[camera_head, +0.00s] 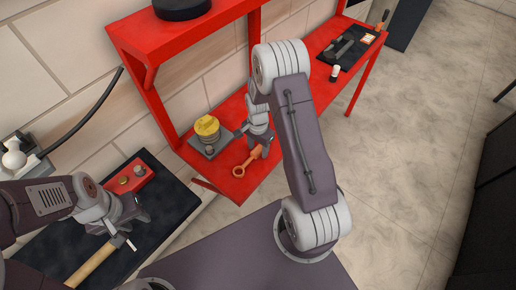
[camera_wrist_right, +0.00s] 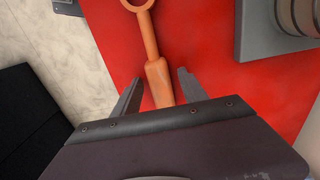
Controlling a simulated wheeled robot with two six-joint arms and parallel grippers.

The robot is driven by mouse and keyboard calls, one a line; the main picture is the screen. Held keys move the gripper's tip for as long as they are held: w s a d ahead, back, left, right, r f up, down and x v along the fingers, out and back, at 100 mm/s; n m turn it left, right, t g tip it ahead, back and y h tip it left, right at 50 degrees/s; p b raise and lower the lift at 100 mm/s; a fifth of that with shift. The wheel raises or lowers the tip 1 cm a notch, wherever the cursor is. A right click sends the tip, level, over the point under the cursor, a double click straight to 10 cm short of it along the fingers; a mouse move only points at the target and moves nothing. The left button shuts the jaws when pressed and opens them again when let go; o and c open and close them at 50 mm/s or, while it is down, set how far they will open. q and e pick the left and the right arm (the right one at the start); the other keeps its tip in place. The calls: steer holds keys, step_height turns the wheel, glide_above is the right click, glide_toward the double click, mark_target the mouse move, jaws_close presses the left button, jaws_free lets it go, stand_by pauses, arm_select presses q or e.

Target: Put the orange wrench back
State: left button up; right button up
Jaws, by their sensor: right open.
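The orange wrench (camera_head: 240,170) lies on the red bench, with its ring end toward the front edge. My right gripper (camera_head: 252,141) is over its handle end. In the right wrist view the wrench (camera_wrist_right: 149,36) runs between the two spread fingers of this gripper (camera_wrist_right: 160,72), with a gap on each side. My left gripper (camera_head: 132,214) is at the left over the black mat, close to a hammer (camera_head: 90,264) with a wooden handle. Whether its fingers are open or shut is unclear.
A grey block with a yellow-topped item (camera_head: 207,127) stands close behind the wrench. A red tray (camera_head: 128,181) lies on the black mat (camera_head: 170,190). A dark tray (camera_head: 350,45) with tools and a small white jar (camera_head: 335,73) are at the bench's far end. A red upright rises beside the bench.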

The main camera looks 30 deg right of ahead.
mark_target(257, 149)
steer(key=r, duration=0.9)
steer(key=shift+a+b, duration=0.3)
steer(key=s+a+r+n, duration=0.2)
steer(key=s+a+n, duration=0.1)
steer(key=s+n, duration=0.3)
steer(key=s+a+r+n+t, duration=0.1)
steer(key=s+a+r+n, duration=0.1)
steer(key=s+a+n, duration=0.2)
steer(key=s+n, duration=0.2)
steer(key=n, duration=0.1)
steer(key=shift+s+r, duration=0.15)
steer(key=shift+s, duration=0.25)
